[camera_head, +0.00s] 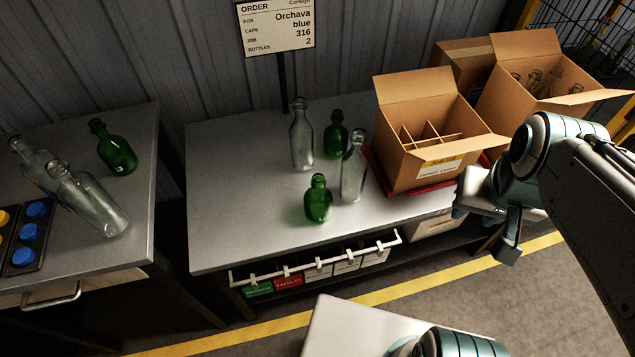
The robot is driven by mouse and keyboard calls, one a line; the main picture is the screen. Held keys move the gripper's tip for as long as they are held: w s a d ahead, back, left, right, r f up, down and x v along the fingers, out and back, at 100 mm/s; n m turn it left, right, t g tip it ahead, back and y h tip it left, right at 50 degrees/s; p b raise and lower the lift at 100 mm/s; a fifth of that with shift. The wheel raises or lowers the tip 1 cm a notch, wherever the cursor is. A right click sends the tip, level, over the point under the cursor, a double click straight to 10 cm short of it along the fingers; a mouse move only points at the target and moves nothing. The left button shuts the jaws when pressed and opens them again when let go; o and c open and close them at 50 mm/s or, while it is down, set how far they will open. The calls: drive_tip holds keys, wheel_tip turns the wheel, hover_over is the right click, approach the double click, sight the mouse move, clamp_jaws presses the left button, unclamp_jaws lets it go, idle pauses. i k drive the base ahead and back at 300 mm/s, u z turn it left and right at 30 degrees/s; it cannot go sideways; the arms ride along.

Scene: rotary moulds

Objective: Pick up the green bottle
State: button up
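Three green bottles show. One green bottle (318,200) stands upright near the front of the middle table (235,190). A second green bottle (336,137) stands upright behind it. A third green bottle (113,147) is on the left table (140,185). Two clear bottles stand near the middle pair: a tall clear bottle (301,138) at back left and another clear bottle (353,170) at right. My gripper (483,228) is at the right, beyond the table's right front corner and apart from all bottles. Its fingers are too unclear to tell their opening, and no held bottle shows.
An open divided carton (415,165) sits on a red tray (425,193) at the table's right. Another open carton (505,115) holds clear bottles. Clear bottles (95,205) and a cap tray (28,245) are at left. A white rail (320,262) runs along the front edge. An order sign (276,27) stands behind.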

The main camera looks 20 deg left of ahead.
sight(319, 200)
drive_tip(key=k, duration=0.2)
drive_tip(key=u, duration=1.05)
drive_tip(key=i, duration=0.5)
drive_tip(key=k, duration=1.3)
drive_tip(key=z, duration=0.65)
drive_tip(key=i, duration=1.35)
drive_tip(key=u, duration=0.2)
